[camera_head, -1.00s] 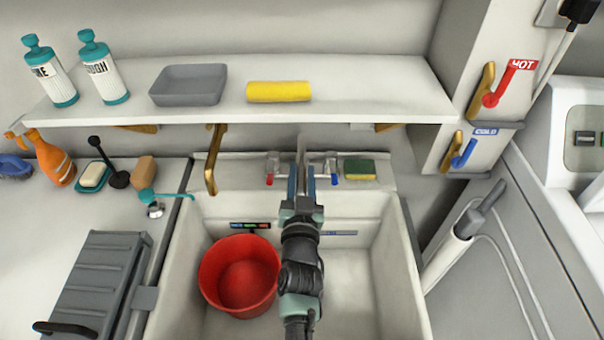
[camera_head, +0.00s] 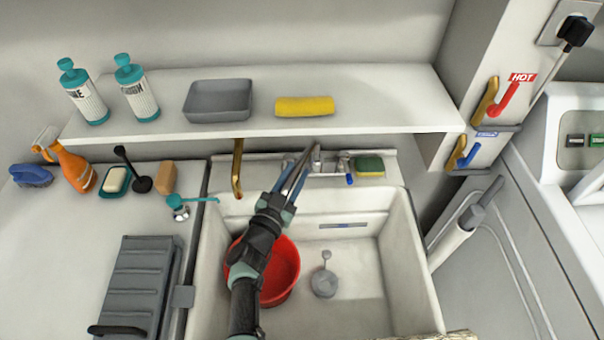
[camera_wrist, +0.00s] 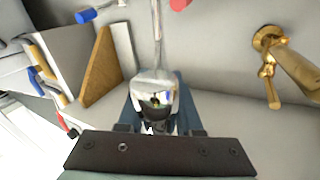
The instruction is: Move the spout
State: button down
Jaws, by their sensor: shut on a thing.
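The silver spout (camera_head: 315,156) is at the back rim of the sink, between the hot and cold taps. It slants toward the front left. My gripper (camera_head: 296,176) reaches over the sink from the front left, with its fingers closed around the spout. In the wrist view the shiny spout (camera_wrist: 157,75) runs down between the fingers, and its rounded lower part sits at the jaws. The red tap handle is hidden in the head view, while the blue tap handle (camera_head: 350,179) shows to the right of the spout.
A red bucket (camera_head: 284,268) stands in the sink, partly behind my arm. A brass pipe (camera_head: 237,168) hangs to the left of the spout and also shows in the wrist view (camera_wrist: 290,62). A shelf (camera_head: 390,115) overhangs the back. The sink's right side is mostly clear.

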jog(key=a+m+h+b, duration=0.1)
jog(key=b, duration=0.1)
jog(key=w+a+m+g+h+b, duration=0.1)
jog(key=b, duration=0.1)
jog(key=a+m+g+h+b, duration=0.1)
jog(key=h+b, duration=0.1)
jog(key=shift+w+f, duration=0.15)
jog(key=shift+w, duration=0.2)
jog(key=shift+a, duration=0.1)
jog(key=c, duration=0.6)
grip_release()
jog(key=shift+w, duration=0.1)
jog(key=p+v, duration=0.4)
jog(key=v, duration=0.9)
